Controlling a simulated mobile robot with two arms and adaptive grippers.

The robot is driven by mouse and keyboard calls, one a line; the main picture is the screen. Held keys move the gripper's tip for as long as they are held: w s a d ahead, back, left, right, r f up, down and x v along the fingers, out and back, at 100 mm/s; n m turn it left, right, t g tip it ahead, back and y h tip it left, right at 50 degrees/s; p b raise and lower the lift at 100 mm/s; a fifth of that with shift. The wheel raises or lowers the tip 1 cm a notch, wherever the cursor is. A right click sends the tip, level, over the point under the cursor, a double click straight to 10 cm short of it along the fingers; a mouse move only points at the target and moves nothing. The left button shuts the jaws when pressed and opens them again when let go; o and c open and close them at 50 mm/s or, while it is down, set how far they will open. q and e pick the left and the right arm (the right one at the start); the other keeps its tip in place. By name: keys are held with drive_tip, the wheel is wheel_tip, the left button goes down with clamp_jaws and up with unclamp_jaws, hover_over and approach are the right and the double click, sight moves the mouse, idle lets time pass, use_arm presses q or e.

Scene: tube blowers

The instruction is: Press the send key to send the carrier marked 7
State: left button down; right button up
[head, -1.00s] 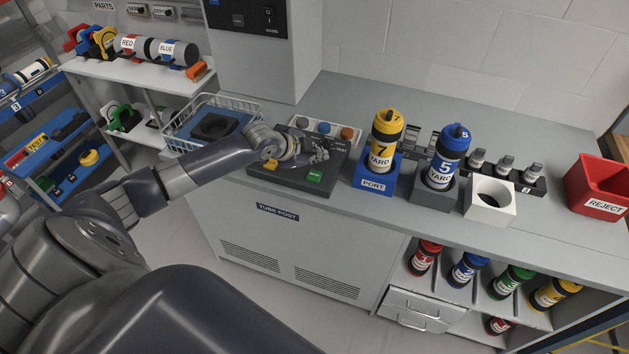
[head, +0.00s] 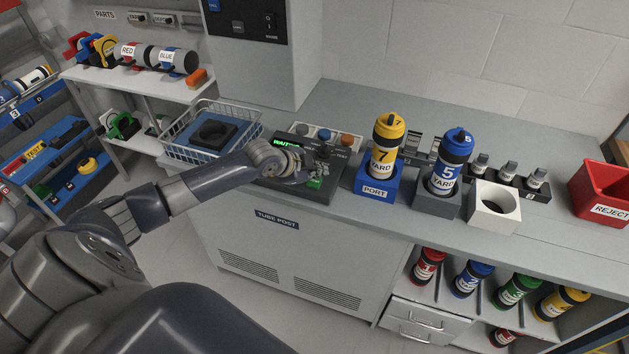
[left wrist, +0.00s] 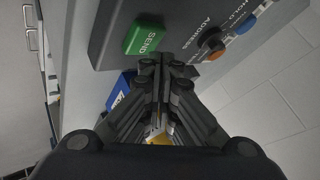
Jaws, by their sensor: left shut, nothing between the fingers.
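The carrier marked 7 (head: 384,150), with a yellow cap, stands upright in the blue port block (head: 376,187) on the counter. The green send key (head: 315,183) is on the dark control panel (head: 268,173), left of the port. It also shows in the left wrist view (left wrist: 143,37), its SEND label readable. My left gripper (head: 318,168) is shut and empty, above the panel close to the send key and partly covering it in the head view. In the left wrist view its fingertips (left wrist: 162,62) are just beside the key; I cannot tell whether they touch. My right gripper is not in view.
A blue-capped carrier marked 5 (head: 450,160) stands right of the port, then an empty white holder (head: 492,212) and a red reject bin (head: 600,195). A wire basket (head: 178,150) is left of the panel. Grey, blue and orange knobs (head: 325,136) line the panel's back.

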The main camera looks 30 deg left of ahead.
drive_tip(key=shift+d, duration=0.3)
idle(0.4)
use_arm(q)
drive_tip(key=shift+f, duration=0.15)
drive_tip(key=shift+f, duration=0.25)
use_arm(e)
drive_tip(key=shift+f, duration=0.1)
